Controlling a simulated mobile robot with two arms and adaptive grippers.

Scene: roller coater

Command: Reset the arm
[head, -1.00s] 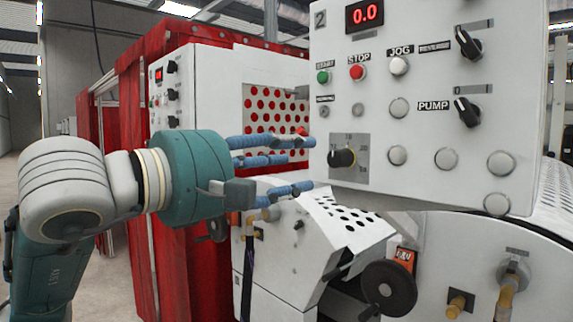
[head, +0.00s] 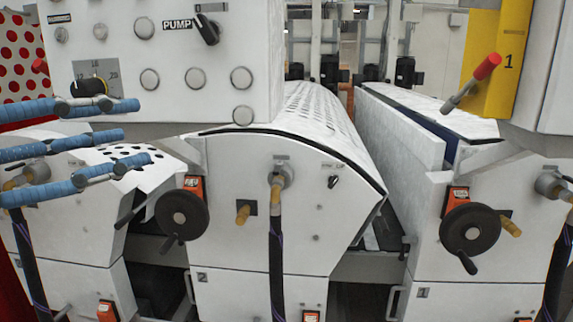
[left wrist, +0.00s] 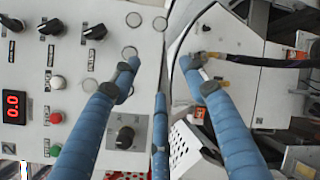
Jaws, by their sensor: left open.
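My left gripper (head: 125,130) comes in from the left edge of the head view, its blue fingers spread apart and empty. It is in front of the lower part of a white control panel (head: 165,95), near a black rotary knob (head: 90,87). In the left wrist view the panel (left wrist: 75,90) is turned sideways, and the open fingers (left wrist: 165,75) stand on either side of the panel's edge. The knob (left wrist: 125,137) shows between the fingers there. I cannot tell whether any finger touches the panel. My right gripper is not in view.
White roller machines with black handwheels (head: 182,215) and (head: 470,232) stand ahead. A yellow post (head: 495,60) with a red-tipped lever (head: 487,67) is at the upper right. A black hose (head: 277,260) hangs down the middle machine. A dark gap separates the machines.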

